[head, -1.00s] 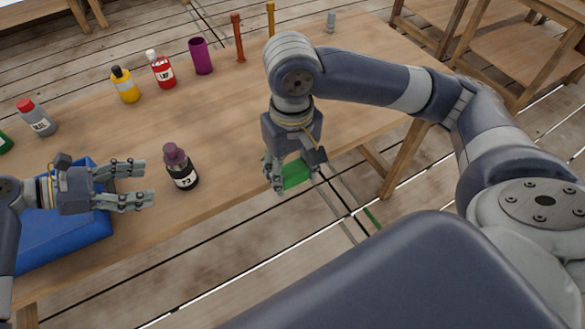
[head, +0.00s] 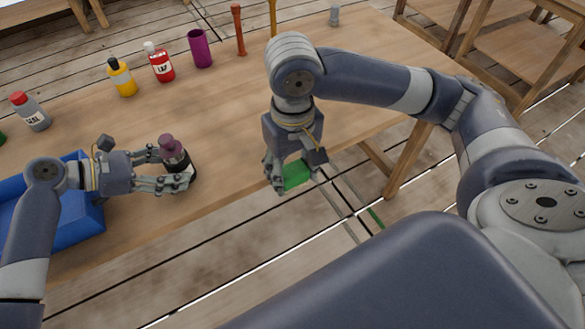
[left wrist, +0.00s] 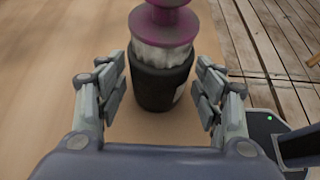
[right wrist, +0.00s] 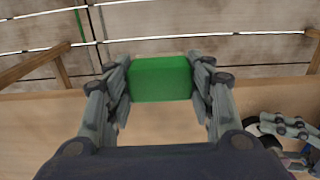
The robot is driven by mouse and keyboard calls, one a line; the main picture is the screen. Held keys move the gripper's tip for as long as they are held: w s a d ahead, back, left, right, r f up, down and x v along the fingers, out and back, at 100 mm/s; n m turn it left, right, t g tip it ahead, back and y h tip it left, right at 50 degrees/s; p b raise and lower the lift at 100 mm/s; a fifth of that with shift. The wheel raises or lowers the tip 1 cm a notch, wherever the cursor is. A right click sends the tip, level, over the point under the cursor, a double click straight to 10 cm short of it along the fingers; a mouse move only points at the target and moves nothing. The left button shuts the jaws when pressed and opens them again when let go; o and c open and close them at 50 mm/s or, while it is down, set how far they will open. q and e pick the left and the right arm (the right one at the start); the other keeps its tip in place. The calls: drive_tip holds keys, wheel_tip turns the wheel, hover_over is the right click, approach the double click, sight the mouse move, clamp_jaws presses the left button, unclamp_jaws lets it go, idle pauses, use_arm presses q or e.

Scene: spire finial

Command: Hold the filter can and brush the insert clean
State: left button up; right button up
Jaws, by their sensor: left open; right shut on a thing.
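The filter can is a black can (left wrist: 160,88) with a pale insert (left wrist: 162,52) topped by a purple knob (left wrist: 163,25). In the head view the can (head: 178,163) stands upright near the table's front edge. My left gripper (head: 178,180) is open, with its fingers on either side of the can; the left wrist view shows gaps between fingers and can. My right gripper (head: 290,182) is shut on a green block (right wrist: 161,79), held beside the table's front edge; the block also shows in the head view (head: 297,175). No bristles are visible on it.
A blue bin (head: 75,225) stands at the left front. A grey bottle (head: 32,113), a yellow bottle (head: 122,79), a red bottle (head: 159,64) and a purple cup (head: 200,48) stand further back. The table (head: 225,110) between is clear.

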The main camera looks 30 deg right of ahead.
use_arm(q)
drive_tip(key=shift+w+d+f, duration=0.1)
drive_tip(key=shift+d+f, duration=0.2)
drive_tip(key=shift+d, duration=0.05)
use_arm(e)
drive_tip(key=shift+w, duration=0.1)
use_arm(q)
drive_tip(key=c, duration=0.7)
drive_tip(key=shift+o, duration=0.2)
idle(0.6)
use_arm(e)
drive_tip(key=w+a+r, duration=0.4)
drive_tip(key=w+a, duration=0.2)
drive_tip(key=w+a+r, duration=0.4)
drive_tip(key=w+a, duration=0.2)
drive_tip(key=w+a+r, duration=0.4)
drive_tip(key=w+a, duration=0.2)
drive_tip(key=a, duration=0.1)
drive_tip(key=shift+r, duration=0.15)
drive_tip(key=shift+f, duration=1.85)
